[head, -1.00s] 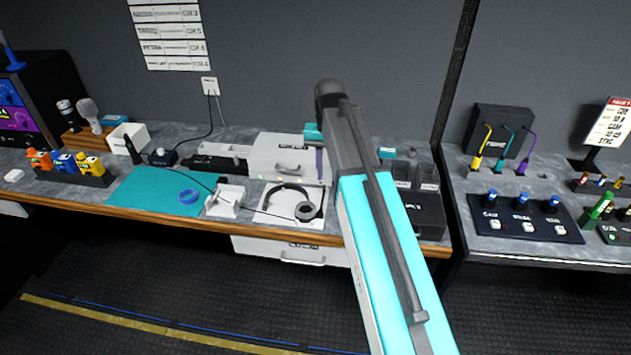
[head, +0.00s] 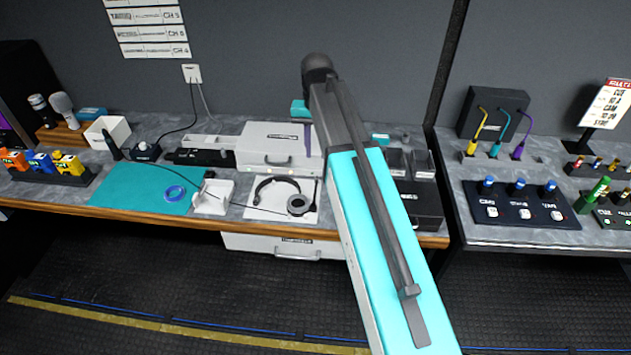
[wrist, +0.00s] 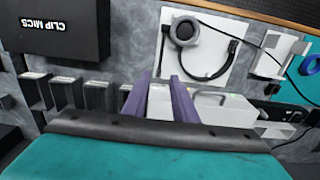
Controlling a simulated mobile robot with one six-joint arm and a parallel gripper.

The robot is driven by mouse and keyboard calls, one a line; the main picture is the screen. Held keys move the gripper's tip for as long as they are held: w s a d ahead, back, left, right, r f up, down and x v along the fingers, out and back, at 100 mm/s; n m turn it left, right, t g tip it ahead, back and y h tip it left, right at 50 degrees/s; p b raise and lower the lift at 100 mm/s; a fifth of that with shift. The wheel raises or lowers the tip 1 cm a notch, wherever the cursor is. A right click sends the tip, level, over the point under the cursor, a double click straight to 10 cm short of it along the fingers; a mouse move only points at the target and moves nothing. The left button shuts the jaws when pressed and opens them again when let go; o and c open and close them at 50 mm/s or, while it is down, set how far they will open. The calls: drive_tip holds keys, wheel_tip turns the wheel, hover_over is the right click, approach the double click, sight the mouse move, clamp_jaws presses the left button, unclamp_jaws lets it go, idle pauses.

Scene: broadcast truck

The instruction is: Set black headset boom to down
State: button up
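The black headset (head: 279,181) lies on a white square pad (head: 310,216) on the counter, with a round grey-and-black earcup at its right end. A thin dark line runs beside the headset in the head view; I cannot tell boom from cable or how the boom is set. My gripper (wrist: 160,78) has two purple fingers apart with nothing held between them. In the head view one purple finger (head: 308,140) shows behind the headset, in front of a white case.
A white case (head: 262,147) stands behind the pad. A white stand (head: 212,196) and teal mat (head: 130,190) with a blue ring lie left. A black "CLIP MICS" box (wrist: 60,30) and small bins (wrist: 98,95) are on the other side. Free floor lies in front.

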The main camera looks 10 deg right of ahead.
sight(316, 187)
drive_tip(key=shift+f+p, duration=2.15)
drive_tip(key=shift+f, duration=4.55)
clamp_jaws()
drive_tip(key=shift+d, duration=0.2)
drive_tip(key=shift+a, duration=0.1)
